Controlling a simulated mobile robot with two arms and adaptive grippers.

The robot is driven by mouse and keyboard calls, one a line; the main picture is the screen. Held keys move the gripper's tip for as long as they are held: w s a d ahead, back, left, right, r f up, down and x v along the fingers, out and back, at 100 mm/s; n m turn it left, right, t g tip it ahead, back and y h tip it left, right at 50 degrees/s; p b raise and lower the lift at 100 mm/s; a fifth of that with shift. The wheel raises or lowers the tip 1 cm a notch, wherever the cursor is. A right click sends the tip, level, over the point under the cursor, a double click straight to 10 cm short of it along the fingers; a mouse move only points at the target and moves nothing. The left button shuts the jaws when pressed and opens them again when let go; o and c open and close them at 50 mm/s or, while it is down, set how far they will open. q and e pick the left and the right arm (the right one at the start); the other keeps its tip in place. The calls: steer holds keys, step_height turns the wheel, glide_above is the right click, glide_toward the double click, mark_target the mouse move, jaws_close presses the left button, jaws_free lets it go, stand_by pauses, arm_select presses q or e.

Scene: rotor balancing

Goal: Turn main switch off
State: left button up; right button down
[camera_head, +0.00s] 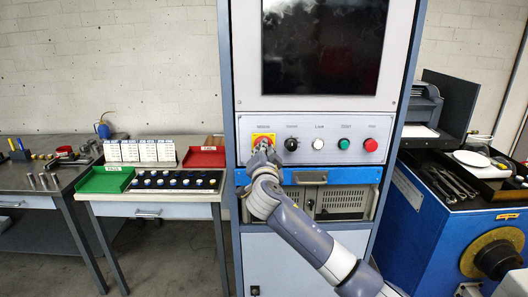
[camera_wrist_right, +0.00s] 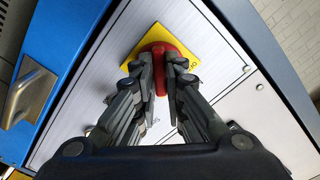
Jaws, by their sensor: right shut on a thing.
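The main switch (camera_head: 264,137) is a red rotary knob on a yellow plate, at the left end of the control panel in the head view. In the right wrist view the red knob (camera_wrist_right: 158,50) sits on its yellow plate (camera_wrist_right: 190,40), between my fingers. My right gripper (camera_head: 262,150) reaches up to it from below right. In the wrist view the right gripper (camera_wrist_right: 161,75) is shut on the knob, with a finger at each side. The fingers hide part of the knob, and its exact setting is hard to read. My left gripper is not in view.
On the panel, right of the switch, are a black knob (camera_head: 291,144), a white button (camera_head: 318,143), a green button (camera_head: 344,143) and a red button (camera_head: 371,145). A dark screen (camera_head: 322,45) is above. A table with trays stands left.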

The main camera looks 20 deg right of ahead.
steer(key=shift+f, duration=0.1)
steer(key=shift+a+n+p, duration=0.1)
steer(key=shift+n+p, duration=1.25)
steer(key=shift+n, duration=7.75)
steer(key=c, duration=1.7)
jaws_free()
steer(key=shift+o, duration=0.2)
